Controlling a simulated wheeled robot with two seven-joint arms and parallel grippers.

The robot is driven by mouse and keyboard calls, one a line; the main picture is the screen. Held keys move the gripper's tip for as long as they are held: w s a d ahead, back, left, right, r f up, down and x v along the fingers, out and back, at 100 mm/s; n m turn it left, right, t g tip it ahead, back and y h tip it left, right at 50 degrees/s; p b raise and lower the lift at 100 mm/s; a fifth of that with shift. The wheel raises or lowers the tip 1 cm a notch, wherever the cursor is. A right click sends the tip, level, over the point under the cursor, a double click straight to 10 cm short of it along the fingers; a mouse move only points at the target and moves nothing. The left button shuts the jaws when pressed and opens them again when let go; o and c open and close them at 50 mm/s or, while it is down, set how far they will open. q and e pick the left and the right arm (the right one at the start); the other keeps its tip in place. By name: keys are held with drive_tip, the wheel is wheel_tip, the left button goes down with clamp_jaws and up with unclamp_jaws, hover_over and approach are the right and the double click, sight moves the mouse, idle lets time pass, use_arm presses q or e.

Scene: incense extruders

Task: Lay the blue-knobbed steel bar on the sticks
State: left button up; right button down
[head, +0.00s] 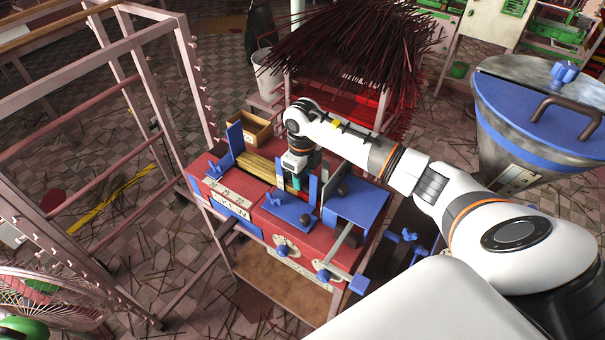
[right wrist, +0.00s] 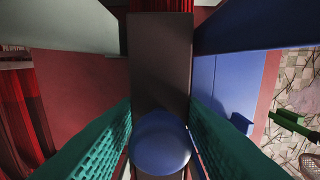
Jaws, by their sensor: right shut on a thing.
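My right gripper (head: 296,181) points down over the middle of the red machine's top, just right of the sticks. In the right wrist view its teal finger pads (right wrist: 160,130) are closed in on the blue knob (right wrist: 160,142) of the steel bar. The dark grey flat bar (right wrist: 159,65) stretches away beyond the knob. In the head view the gripper hides most of the bar, so I cannot tell whether it touches anything below. The yellowish sticks (head: 257,166) lie in a bundle beside a blue upright plate. My left gripper is not in view.
The red machine (head: 262,212) carries blue plates (head: 357,204) on both sides of the gripper. A cardboard box (head: 254,128) stands behind the sticks. Dark incense bundles (head: 345,45) rise behind. A pinkish rack (head: 150,95) stands left, a steel drum (head: 540,105) right.

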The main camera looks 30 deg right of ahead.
drive_tip(key=c, duration=0.9)
unclamp_jaws()
drive_tip(key=shift+s, duration=0.1)
drive_tip(key=shift+r, duration=0.25)
wheel_tip(320, 180, up, 12)
drive_tip(key=b, duration=0.3)
drive_tip(key=shift+f, duration=0.15)
